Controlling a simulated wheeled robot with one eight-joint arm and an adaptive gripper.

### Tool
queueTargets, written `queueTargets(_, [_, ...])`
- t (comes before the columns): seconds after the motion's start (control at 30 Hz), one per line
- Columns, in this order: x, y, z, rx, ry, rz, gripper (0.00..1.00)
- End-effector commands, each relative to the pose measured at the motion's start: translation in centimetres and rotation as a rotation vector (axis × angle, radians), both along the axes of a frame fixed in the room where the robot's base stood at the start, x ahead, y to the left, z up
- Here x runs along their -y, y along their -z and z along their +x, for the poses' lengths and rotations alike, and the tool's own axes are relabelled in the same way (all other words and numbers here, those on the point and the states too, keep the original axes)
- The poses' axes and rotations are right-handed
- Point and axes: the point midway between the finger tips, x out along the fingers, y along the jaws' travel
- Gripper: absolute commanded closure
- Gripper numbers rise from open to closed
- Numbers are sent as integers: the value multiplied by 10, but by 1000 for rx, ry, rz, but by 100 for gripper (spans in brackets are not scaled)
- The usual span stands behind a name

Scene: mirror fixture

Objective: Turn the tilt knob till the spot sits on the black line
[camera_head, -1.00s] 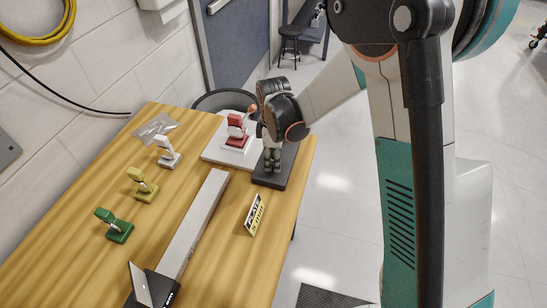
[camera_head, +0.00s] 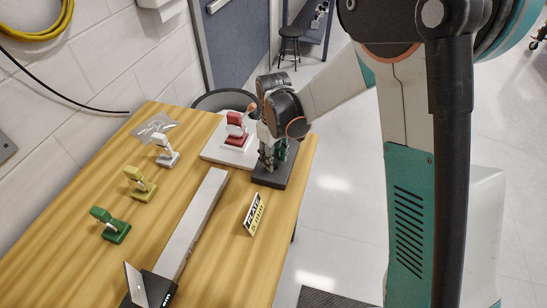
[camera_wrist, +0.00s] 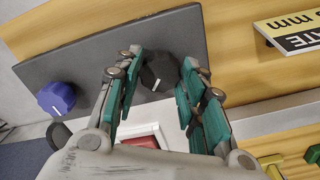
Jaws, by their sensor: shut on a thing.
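A dark panel (camera_wrist: 95,65) carries two knobs in the wrist view. A black knob (camera_wrist: 158,72) with a white pointer mark is between the fingers of my gripper (camera_wrist: 155,80), which is shut on it. A blue knob (camera_wrist: 56,98) with a white mark stands to the left, clear of the fingers. I cannot tell from any label which is the tilt knob. In the head view my gripper (camera_head: 272,158) reaches down over the dark base (camera_head: 271,181), hiding the knobs. I cannot make out the spot or the black line.
A red mount (camera_head: 237,130) stands on a white plate (camera_head: 212,151) beside the gripper. White (camera_head: 166,152), yellow (camera_head: 141,185) and green (camera_head: 112,226) mounts stand left of a long pale rail (camera_head: 191,232). A "PLATE 5 mm" sign (camera_head: 254,214) stands in front.

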Motion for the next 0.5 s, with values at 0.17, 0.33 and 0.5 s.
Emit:
queueTargets(0.17, [0, 1, 0, 0, 165, 0, 87])
queueTargets(0.33, [0, 0, 0, 0, 321, 0, 87])
queueTargets(0.5, [0, 0, 0, 0, 460, 0, 87])
